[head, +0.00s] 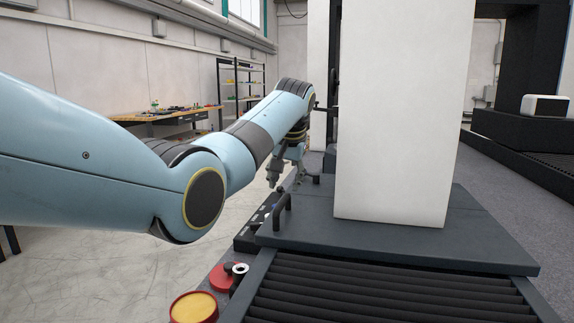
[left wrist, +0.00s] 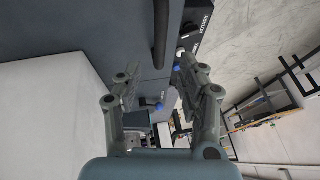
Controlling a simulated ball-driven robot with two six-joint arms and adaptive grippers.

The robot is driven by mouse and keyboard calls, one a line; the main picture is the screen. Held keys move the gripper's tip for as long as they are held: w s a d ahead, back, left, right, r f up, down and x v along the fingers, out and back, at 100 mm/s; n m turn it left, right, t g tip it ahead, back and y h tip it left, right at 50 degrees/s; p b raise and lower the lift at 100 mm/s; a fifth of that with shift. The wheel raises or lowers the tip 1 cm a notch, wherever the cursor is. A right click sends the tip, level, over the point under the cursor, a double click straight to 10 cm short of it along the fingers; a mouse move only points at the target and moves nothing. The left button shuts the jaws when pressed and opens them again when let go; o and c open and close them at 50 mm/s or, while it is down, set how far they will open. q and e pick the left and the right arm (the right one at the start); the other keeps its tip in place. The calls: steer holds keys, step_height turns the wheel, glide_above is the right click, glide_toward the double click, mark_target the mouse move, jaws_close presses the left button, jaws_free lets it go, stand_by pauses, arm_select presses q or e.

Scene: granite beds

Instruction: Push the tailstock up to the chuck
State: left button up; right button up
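A tall white block (head: 400,110) stands on a dark grey slide plate (head: 400,245); I cannot tell for certain that it is the tailstock. A black bar handle (head: 282,208) is on the plate's left edge; a dark bar, probably this handle, shows in the left wrist view (left wrist: 160,35). No chuck can be made out; the white block hides much behind it. My left gripper (head: 285,177) is beyond the handle, at the far left side of the plate. In the left wrist view its fingers (left wrist: 158,66) are apart with nothing held between them. My right gripper is not in view.
Black bellows (head: 380,295) cover the bed in front. A yellow-topped red button (head: 194,307) sits at the near left edge. A dark panel (head: 262,222) lies beside the plate. Floor at left is clear.

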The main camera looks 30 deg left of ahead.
arm_select(q)
steer(key=v, duration=0.5)
steer(key=shift+r, duration=0.15)
